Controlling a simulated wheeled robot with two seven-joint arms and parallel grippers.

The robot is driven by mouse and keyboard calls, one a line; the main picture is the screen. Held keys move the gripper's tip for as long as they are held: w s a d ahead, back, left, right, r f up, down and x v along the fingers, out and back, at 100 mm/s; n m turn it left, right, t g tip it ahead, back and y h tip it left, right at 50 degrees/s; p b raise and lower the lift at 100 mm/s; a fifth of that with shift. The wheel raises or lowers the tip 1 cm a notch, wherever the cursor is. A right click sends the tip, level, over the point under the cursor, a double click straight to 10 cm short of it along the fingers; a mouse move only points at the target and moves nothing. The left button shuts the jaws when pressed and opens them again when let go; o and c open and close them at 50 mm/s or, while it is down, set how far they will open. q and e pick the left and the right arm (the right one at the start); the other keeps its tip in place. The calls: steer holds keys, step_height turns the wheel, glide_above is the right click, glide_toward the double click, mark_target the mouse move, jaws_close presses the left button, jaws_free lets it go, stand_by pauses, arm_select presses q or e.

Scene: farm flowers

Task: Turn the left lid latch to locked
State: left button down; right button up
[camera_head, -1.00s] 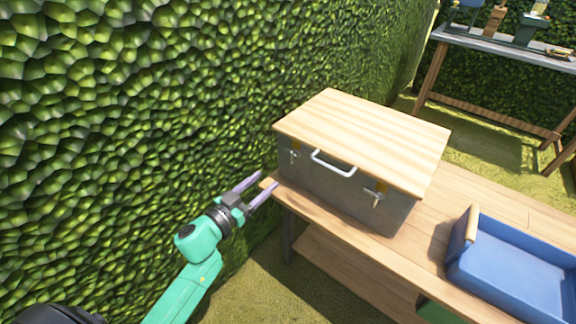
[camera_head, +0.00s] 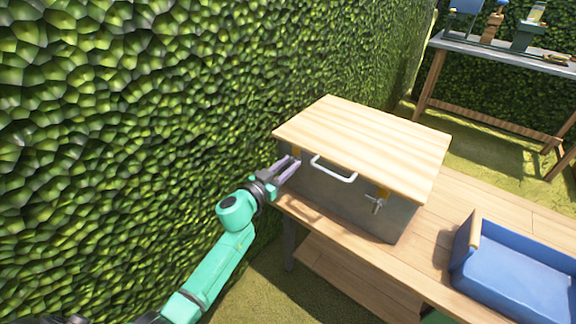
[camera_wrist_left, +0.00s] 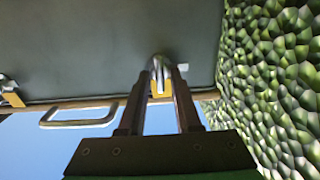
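The grey metal box (camera_head: 345,195) with a pale wooden lid (camera_head: 365,145) stands on a wooden bench. My left gripper (camera_head: 296,162) is at the left end of its front, and its fingers hide most of the left latch in the head view. In the left wrist view the left latch (camera_wrist_left: 158,72), a metal lever by a yellow plate, lies between the fingertips (camera_wrist_left: 163,75). The fingers are partly open with a gap beside the lever; I cannot tell whether one touches it. The right latch (camera_head: 376,205) is clear of the gripper. My right gripper is not in view.
A white handle (camera_head: 334,170) is on the box front between the latches. A blue tray (camera_head: 515,275) is on the bench at the right. A green hedge (camera_head: 150,120) rises close on the left. A second table (camera_head: 500,52) with pots stands behind.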

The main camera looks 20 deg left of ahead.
arm_select(q)
steer(key=shift+m, duration=0.4)
steer(key=m, duration=0.2)
steer(key=shift+f+m, duration=0.1)
steer(key=shift+m, duration=0.3)
steer(key=shift+s+d+f+m+b, duration=0.15)
steer(key=shift+m+b, duration=1)
steer(key=shift+m, duration=2.45)
steer(key=shift+w+d+f+m+b, duration=0.1)
steer(key=shift+m+b, duration=1)
steer(key=shift+m, duration=2.5)
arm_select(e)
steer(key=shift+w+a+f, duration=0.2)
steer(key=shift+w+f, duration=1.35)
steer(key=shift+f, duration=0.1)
arm_select(q)
steer(key=c, duration=0.6)
jaws_free()
